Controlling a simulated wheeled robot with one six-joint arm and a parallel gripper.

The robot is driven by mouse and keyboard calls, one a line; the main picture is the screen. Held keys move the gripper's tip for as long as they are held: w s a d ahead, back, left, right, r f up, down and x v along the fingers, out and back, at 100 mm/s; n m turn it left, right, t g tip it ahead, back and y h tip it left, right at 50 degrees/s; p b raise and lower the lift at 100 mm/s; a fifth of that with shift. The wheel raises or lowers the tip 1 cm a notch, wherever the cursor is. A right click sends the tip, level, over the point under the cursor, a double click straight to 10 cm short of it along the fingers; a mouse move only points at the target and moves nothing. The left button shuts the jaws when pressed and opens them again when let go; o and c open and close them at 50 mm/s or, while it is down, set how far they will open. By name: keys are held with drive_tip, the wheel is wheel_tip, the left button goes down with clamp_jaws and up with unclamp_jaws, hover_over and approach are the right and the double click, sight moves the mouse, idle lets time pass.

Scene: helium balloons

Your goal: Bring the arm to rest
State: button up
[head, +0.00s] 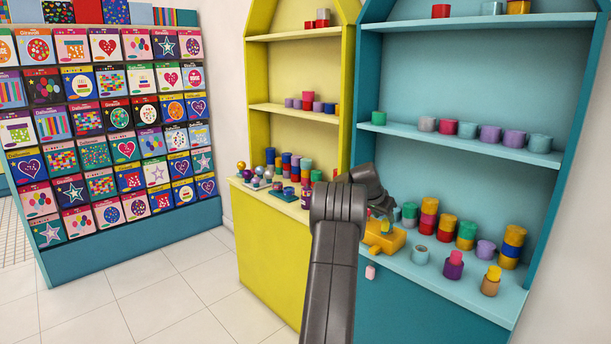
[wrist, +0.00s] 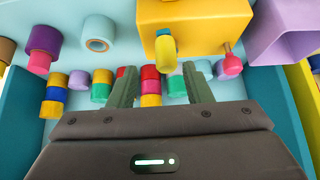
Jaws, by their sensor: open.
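My arm rises through the middle of the head view and bends over at the top, in front of the teal shelf unit (head: 420,318). My gripper (wrist: 159,70) is open in the wrist view, with its two grey-green fingers apart and nothing held between them. In the head view the arm's end is dark and small beside a yellow block-like device (head: 383,238) on the teal counter, and the fingers are hard to make out. That device also shows beyond the fingers in the wrist view (wrist: 195,20).
Several stacked coloured rolls (head: 428,216) stand on the teal counter close to my gripper. The yellow shelf unit (head: 262,225) on the left carries more small goods. A card rack (head: 130,243) stands farther left. The tiled floor (head: 190,285) between is clear.

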sight(388, 223)
drive_tip(key=shift+f, duration=0.1)
drive_tip(key=x, duration=0.6)
drive_tip(key=shift+w+d+f+p, duration=0.15)
drive_tip(key=shift+w+f+p, duration=0.05)
drive_tip(key=shift+p, duration=0.1)
drive_tip(key=shift+d+f, duration=0.1)
drive_tip(key=shift+d, duration=0.15)
drive_tip(key=shift+s, duration=0.1)
